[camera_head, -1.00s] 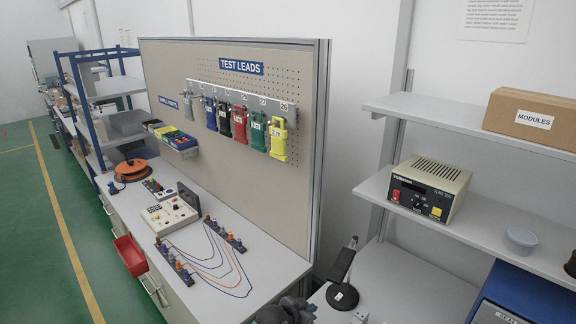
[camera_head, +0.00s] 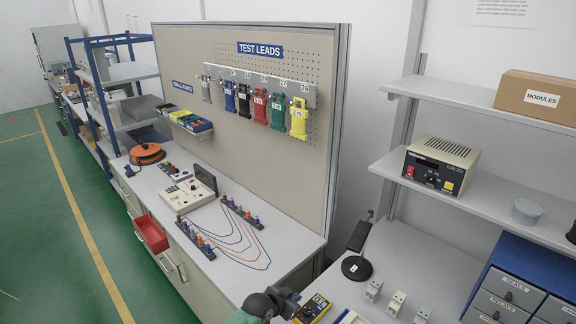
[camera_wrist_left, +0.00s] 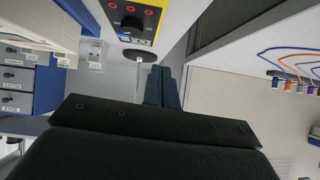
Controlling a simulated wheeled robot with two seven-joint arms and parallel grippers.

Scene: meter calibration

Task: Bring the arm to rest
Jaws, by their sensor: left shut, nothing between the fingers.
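My left gripper (camera_head: 288,302) shows dark at the bottom edge of the head view, over the front of the bench. In the left wrist view its two fingers (camera_wrist_left: 163,88) lie together, shut and empty. A yellow-edged meter (camera_head: 313,308) with a dial lies just right of the gripper in the head view. The meter also shows at the top of the left wrist view (camera_wrist_left: 133,22), apart from the fingers. My right arm and gripper are not in view.
Terminal strips with looped leads (camera_head: 240,218) lie on the bench left of the gripper. A black stand (camera_head: 357,267) and small white modules (camera_head: 396,303) stand to the right. A blue drawer cabinet (camera_head: 520,280) is at far right. The pegboard panel (camera_head: 290,165) rises behind.

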